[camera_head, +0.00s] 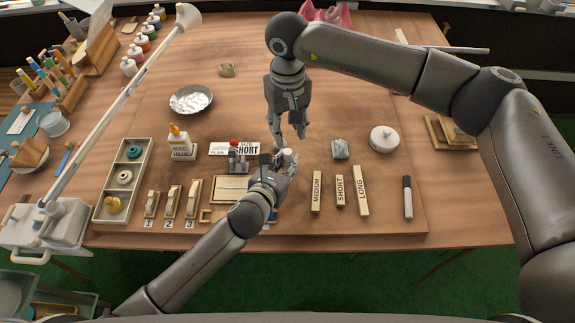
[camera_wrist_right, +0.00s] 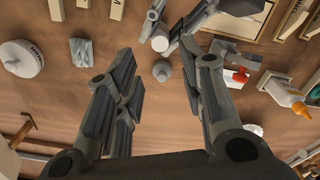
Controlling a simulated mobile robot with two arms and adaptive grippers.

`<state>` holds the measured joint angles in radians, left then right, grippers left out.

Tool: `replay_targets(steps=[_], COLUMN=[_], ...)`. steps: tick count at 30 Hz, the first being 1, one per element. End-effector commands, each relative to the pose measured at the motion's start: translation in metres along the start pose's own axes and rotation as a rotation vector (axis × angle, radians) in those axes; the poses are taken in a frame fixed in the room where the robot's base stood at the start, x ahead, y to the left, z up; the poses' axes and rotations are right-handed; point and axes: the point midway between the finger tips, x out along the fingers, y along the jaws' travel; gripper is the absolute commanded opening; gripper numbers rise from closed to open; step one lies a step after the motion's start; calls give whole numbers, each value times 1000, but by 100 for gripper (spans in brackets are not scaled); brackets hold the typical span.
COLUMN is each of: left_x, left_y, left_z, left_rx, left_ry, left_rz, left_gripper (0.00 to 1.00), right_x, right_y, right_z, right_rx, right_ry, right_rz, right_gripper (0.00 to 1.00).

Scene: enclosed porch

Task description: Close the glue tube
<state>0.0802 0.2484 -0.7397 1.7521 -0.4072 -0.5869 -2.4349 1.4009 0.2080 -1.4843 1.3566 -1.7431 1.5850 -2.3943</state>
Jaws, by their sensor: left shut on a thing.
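My left gripper (camera_head: 282,166) is low over the front of the table. It is shut on a small pale cylindrical thing, which seems to be the glue tube (camera_head: 287,153); its pale end also shows in the right wrist view (camera_wrist_right: 160,43). Most of it is hidden by the fingers. My right gripper (camera_head: 289,140) points down just behind the left one. Its fingers are apart and empty in the right wrist view (camera_wrist_right: 157,95). A small whitish cylinder (camera_wrist_right: 161,70), perhaps the cap, shows beyond the fingers, apart from the held end; I cannot tell what it rests on.
A red-topped grey clamp (camera_head: 237,160) is close beside my left gripper. A grey block (camera_head: 340,149), a white lidded pot (camera_head: 384,139) and labelled wooden bars (camera_head: 340,190) lie right.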

Motion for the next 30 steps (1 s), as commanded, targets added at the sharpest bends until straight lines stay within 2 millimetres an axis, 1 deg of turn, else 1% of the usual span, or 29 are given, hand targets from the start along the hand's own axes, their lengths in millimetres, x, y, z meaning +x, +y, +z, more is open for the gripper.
replay_targets(steps=[1, 7, 13, 18, 26, 30], left_x=[0, 0, 0, 0, 0, 0], left_y=[0, 0, 0, 0, 0, 0], left_z=[0, 0, 0, 0, 0, 0], left_rx=[0, 0, 0, 0, 0, 0], left_ry=[0, 0, 0, 0, 0, 0], left_rz=[0, 0, 0, 0, 0, 0], left_gripper=[0, 0, 0, 0, 0, 0], right_x=[8, 40, 64, 72, 72, 72], right_y=[0, 0, 0, 0, 0, 0], right_z=[1, 1, 0, 0, 0, 0], right_rx=[0, 1, 1, 0, 0, 0], right_ry=[-3, -3, -1, -1, 0, 0], right_rz=[0, 0, 0, 1, 1, 1], right_gripper=[37, 37, 37, 37, 37, 19])
